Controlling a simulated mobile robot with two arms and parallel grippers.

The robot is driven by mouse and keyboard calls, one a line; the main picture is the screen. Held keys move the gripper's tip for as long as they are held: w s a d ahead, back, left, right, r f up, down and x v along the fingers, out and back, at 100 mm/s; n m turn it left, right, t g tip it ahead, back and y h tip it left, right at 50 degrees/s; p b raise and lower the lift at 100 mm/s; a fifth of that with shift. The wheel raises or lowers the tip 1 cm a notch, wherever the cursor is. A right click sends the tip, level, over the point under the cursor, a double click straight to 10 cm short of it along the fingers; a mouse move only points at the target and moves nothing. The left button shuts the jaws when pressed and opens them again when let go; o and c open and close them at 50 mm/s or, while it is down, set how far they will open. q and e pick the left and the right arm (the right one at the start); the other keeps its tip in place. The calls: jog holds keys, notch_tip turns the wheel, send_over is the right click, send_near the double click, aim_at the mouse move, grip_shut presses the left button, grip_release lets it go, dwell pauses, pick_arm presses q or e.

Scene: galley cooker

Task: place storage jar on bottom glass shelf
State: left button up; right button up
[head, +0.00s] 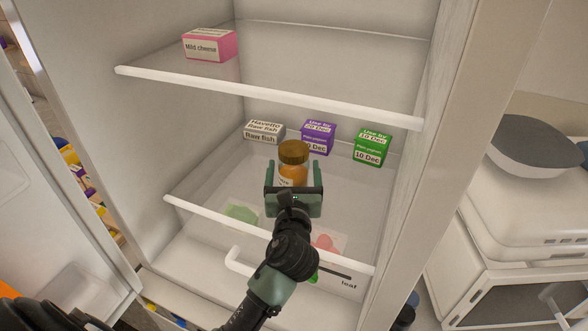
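The storage jar (292,173), orange with a brown lid, is upright over the bottom glass shelf (205,190) of the open fridge. It appears to stand on the glass; its base is hidden behind my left gripper (294,172). The gripper's two fingers are spread on either side of the jar, with a gap showing on each side. The gripper reaches in over the shelf's white front edge. My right gripper is not in view.
A raw fish box (263,132), a purple box (318,136) and a green box (372,147) stand behind the jar. The upper shelf (300,62) holds a pink cheese box (209,46). Clear glass lies left and right of the jar. The fridge door (45,180) is open at left.

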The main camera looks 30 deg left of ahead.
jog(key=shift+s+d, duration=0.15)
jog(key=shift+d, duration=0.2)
pick_arm(q)
jog(key=shift+r, duration=0.2)
jog(key=b+v, duration=0.2)
jog(key=v, duration=0.9)
jog(key=shift+s+d+f+b, duration=0.1)
jog(key=shift+s+b, duration=0.1)
jog(key=shift+b, duration=0.15)
jog(key=shift+s+d, duration=0.15)
jog(key=shift+s, duration=0.15)
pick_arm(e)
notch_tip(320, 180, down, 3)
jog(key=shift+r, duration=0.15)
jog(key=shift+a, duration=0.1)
